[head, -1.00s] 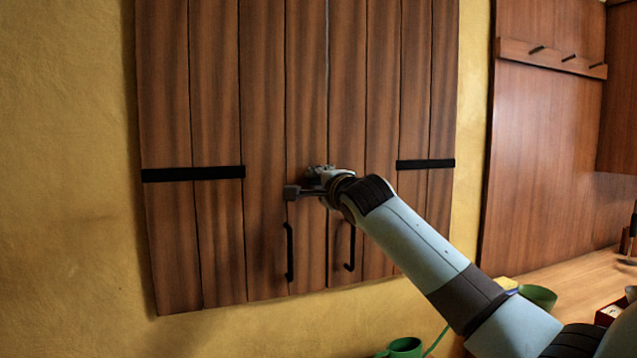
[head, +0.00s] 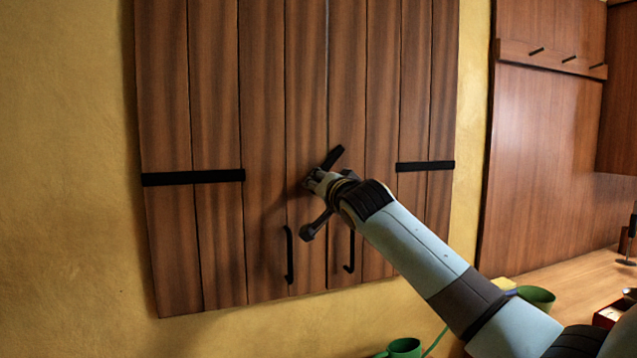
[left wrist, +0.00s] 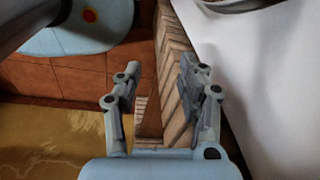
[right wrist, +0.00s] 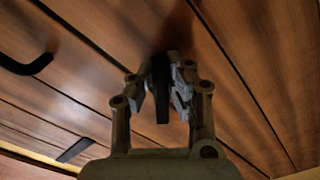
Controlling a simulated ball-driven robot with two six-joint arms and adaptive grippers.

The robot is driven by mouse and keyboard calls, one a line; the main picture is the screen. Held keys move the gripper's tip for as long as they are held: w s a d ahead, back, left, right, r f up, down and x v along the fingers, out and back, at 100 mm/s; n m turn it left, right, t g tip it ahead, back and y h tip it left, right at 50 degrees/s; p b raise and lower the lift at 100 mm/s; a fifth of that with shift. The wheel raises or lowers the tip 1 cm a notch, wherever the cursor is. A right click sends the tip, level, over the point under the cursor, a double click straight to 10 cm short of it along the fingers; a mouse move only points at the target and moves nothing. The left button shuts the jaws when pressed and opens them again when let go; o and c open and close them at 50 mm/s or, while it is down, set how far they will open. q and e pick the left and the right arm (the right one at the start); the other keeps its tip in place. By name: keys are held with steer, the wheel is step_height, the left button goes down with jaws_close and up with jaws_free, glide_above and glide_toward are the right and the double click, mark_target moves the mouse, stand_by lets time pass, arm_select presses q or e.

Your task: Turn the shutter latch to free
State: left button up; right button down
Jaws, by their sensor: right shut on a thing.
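The shutter latch (head: 333,157) is a short black bar on the closed wooden shutters, near the seam between them. Its visible end slants up to the right; the rest is hidden by my gripper. My right gripper (head: 315,178) is at the latch, shut on it. In the right wrist view, the black latch bar (right wrist: 161,95) lies between the fingertips of my right gripper (right wrist: 161,78). My left gripper (left wrist: 156,75) shows only in the left wrist view, open, with nothing between its fingers.
Two black pull handles (head: 289,255) (head: 350,250) hang below the latch. Black straps (head: 195,176) (head: 425,166) cross the outer boards. A green mug (head: 404,348) and a green bowl (head: 538,297) stand low at right. A peg rail (head: 550,57) is on the right.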

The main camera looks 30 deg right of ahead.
steer(key=n, duration=0.2)
steer(key=n+p, duration=0.1)
steer(key=n, duration=0.1)
steer(key=shift+r+n, duration=0.2)
steer(key=shift+n, duration=0.1)
steer(key=shift+n+p, duration=0.85)
steer(key=shift+n, duration=0.95)
steer(key=c, duration=1.3)
jaws_free()
steer(key=shift+w+f, duration=0.1)
steer(key=shift+f, duration=0.05)
steer(key=shift+s+f, duration=0.1)
steer(key=shift+s, duration=0.15)
steer(key=v, duration=1.1)
steer(key=shift+s+a, duration=0.1)
steer(key=shift+s, duration=0.15)
